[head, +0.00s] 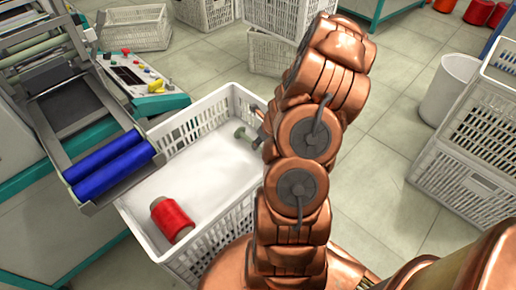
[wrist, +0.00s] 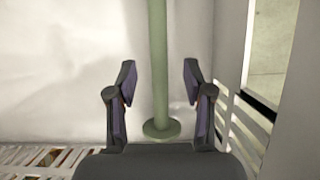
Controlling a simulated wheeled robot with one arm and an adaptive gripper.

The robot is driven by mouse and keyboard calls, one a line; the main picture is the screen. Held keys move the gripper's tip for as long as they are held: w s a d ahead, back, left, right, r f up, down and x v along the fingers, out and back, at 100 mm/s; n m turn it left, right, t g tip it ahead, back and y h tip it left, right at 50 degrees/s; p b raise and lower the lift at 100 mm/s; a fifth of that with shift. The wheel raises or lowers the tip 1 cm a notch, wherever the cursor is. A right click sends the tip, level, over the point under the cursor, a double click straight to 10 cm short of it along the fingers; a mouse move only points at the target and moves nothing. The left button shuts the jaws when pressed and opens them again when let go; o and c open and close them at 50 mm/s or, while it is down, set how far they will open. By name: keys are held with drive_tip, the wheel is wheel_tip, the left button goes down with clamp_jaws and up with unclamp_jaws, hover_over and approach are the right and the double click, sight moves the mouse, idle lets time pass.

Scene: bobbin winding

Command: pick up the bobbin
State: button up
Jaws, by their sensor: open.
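A bare green bobbin (head: 241,133) with a flanged end is in the white crate (head: 185,128), near its far right corner. The wrist view shows its thin green shaft (wrist: 158,50) and a round flange at the lower end. My gripper (wrist: 159,72) is open, with one dark finger on each side of the shaft in the picture. I cannot tell whether the fingers touch it or how deep they reach. In the head view my arm hides most of my gripper. A bobbin wound with red thread (head: 172,219) lies in the near left part of the crate.
A winding machine (head: 75,110) with two blue rollers (head: 108,164) stands along the crate's left side. The crate's slatted wall (wrist: 240,125) is close to my gripper's right. More white crates (head: 465,150) and a white bin (head: 449,90) stand on the floor at right.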

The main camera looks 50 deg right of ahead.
drive_tip(key=b+x, duration=0.1)
drive_tip(key=x, duration=0.3)
drive_tip(key=shift+a+f+b, duration=0.1)
drive_tip(key=shift+f+b, duration=0.25)
drive_tip(key=shift+f, duration=0.05)
clamp_jaws()
